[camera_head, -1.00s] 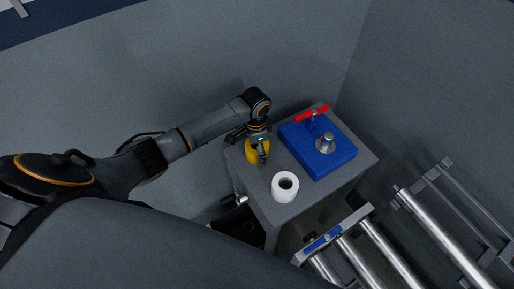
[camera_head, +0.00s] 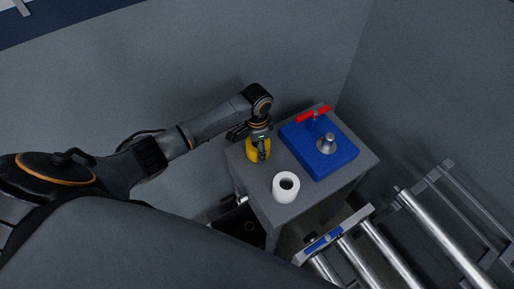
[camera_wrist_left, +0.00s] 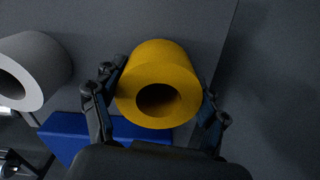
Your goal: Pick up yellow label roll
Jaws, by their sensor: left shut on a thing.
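The yellow label roll (camera_head: 252,154) is at the left side of the small grey table in the head view, partly hidden by my left gripper (camera_head: 261,150). In the left wrist view the yellow roll (camera_wrist_left: 160,65) sits between the two fingers of my left gripper (camera_wrist_left: 160,108), with its round hole facing the camera. The fingers are shut on its sides. From these views I cannot tell if the roll touches the table top. My right gripper is not in view.
A white roll (camera_head: 279,194) stands on the grey table (camera_head: 309,198), near its front edge. A blue block (camera_head: 325,164) with a metal knob and red handle (camera_head: 314,114) is at the right. A roller conveyor (camera_head: 385,262) lies to the lower right. A grey wall stands behind.

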